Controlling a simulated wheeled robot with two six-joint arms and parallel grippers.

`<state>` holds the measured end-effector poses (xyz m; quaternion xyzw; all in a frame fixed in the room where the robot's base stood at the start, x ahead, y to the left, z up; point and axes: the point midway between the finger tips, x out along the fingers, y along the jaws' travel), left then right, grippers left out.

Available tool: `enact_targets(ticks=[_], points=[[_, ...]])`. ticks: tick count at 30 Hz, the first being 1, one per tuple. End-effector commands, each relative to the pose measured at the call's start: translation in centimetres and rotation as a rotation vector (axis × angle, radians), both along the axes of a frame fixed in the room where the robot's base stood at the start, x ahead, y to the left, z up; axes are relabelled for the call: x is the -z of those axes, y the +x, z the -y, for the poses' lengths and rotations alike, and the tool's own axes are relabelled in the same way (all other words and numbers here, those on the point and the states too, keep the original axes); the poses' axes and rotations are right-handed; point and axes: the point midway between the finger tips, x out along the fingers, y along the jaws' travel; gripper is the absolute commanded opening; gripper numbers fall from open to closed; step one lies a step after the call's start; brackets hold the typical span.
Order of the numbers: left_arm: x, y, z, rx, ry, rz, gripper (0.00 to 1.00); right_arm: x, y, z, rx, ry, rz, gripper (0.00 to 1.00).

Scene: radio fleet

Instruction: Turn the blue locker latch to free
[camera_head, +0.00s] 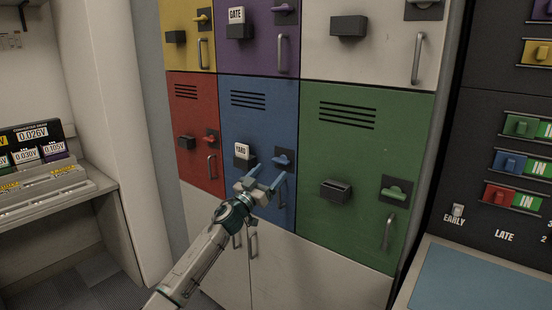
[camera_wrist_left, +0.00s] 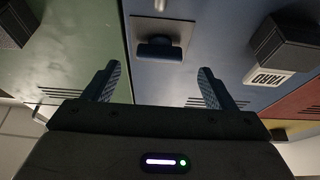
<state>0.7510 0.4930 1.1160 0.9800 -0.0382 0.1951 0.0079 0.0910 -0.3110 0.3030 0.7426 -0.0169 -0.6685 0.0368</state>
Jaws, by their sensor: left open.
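The blue locker (camera_head: 258,125) is in the middle of the lower row of the bank. Its blue latch (camera_head: 283,160) sits on a small plate on the right side of the door, and its lever looks roughly horizontal. My left gripper (camera_head: 268,176) is open and empty, in front of the blue door just below and left of the latch. In the left wrist view the latch (camera_wrist_left: 158,48) lies ahead, between the lines of the two spread fingers (camera_wrist_left: 155,85), and apart from them. My right gripper is not in view.
A black box with a YARD tag (camera_head: 243,157) sticks out left of the latch. The blue door's handle is partly behind my gripper. Green (camera_head: 350,150) and red (camera_head: 190,110) lockers flank it. A desk (camera_head: 60,215) stands left, a switch panel (camera_head: 510,150) right.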

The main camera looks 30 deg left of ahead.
Motion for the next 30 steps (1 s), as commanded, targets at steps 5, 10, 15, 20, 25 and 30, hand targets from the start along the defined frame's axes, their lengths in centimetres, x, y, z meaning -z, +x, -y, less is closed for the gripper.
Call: enact_targets(ticks=[5,10,15,20,25,30], points=[[-1.3,2.6,0.2,0.0,-0.002,0.002,0.78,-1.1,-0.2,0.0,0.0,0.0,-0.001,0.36],[-1.6,3.8,0.3,0.0,0.0,0.0,0.78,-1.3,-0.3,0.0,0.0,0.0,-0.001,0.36],[-1.6,4.0,0.4,0.001,0.0,0.0,0.78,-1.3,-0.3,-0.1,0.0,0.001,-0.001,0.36],[-1.6,4.0,0.4,0.001,0.0,0.0,0.78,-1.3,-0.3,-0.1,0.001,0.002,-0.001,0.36],[-1.6,4.0,0.3,0.001,0.0,0.0,0.45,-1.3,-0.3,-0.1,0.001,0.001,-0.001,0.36],[-1.6,4.0,0.3,0.001,0.001,0.0,0.34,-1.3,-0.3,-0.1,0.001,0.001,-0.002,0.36]])
